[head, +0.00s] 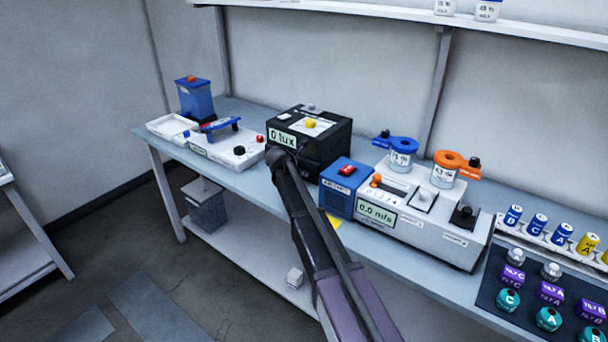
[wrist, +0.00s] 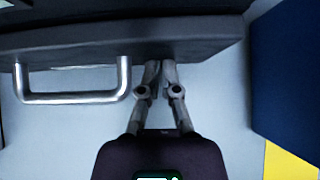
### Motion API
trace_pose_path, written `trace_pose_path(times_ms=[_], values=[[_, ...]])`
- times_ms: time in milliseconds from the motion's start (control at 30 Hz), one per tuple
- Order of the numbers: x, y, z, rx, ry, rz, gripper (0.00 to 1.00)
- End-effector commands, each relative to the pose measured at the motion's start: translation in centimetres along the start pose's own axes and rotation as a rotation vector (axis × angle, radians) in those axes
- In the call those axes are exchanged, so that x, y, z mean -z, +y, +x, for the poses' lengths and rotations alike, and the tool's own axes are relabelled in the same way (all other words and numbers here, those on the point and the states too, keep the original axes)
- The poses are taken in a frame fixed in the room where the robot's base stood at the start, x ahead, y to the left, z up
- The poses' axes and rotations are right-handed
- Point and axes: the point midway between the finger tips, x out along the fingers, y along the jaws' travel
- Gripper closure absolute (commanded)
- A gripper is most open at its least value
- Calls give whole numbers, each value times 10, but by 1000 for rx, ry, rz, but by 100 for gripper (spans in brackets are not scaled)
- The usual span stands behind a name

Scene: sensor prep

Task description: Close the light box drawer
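The light box (head: 325,128) is a black box on the bench with a "0 lux" display on its front. In the wrist view, its dark drawer front (wrist: 60,45) spans the top, with a silver bar handle (wrist: 75,98) on the left. My gripper (wrist: 160,66) has its fingers together with nothing between them. The fingertips are at the lower edge of the drawer front, right of the handle; I cannot tell whether they touch it. In the head view my arm hides the drawer, so how far it stands open cannot be told.
A blue box (head: 346,176) stands close to the right of the light box, beside a white meter (head: 430,225) reading "0.0 m/s". A white device (head: 228,148) stands to the left. A yellow patch (wrist: 290,160) shows at the lower right of the wrist view.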

Motion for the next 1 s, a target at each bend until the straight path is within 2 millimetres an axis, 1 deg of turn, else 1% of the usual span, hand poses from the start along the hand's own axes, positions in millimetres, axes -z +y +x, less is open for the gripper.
trace_pose_path(times_ms=[267, 500, 800, 1000], values=[[22, 2, -22, 1, 6, 0, 100], [21, 4, -54, 0, 8, 0, 100], [21, 3, -89, 1, 9, 1, 100], [20, 3, -109, 2, 8, 1, 100]])
